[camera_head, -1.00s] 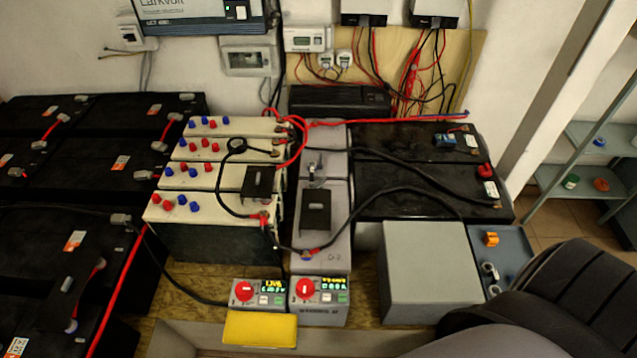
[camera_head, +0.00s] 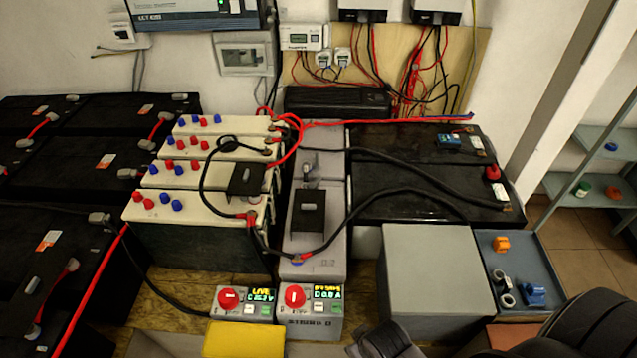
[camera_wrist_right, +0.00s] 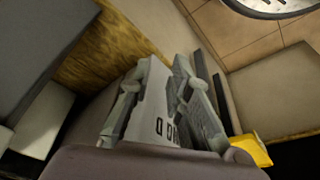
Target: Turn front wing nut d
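The grey battery (camera_head: 318,235) marked D-2 stands in the middle of the head view. At its front end is a small terminal (camera_head: 297,260) with blue and red on it, where a black cable ends. I cannot make out the shape of a wing nut there. A metal fitting (camera_head: 309,172) stands farther back on the grey row. In the head view only dark parts of my right arm show at the bottom right. My left gripper is not in view.
Two meters with red knobs, the left one (camera_head: 246,303) and the right one (camera_head: 310,306), stand before the batteries. A yellow box (camera_head: 244,339) lies in front. A grey box (camera_head: 437,275) and a blue tray (camera_head: 527,262) with small parts are right. Cables cross the battery tops.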

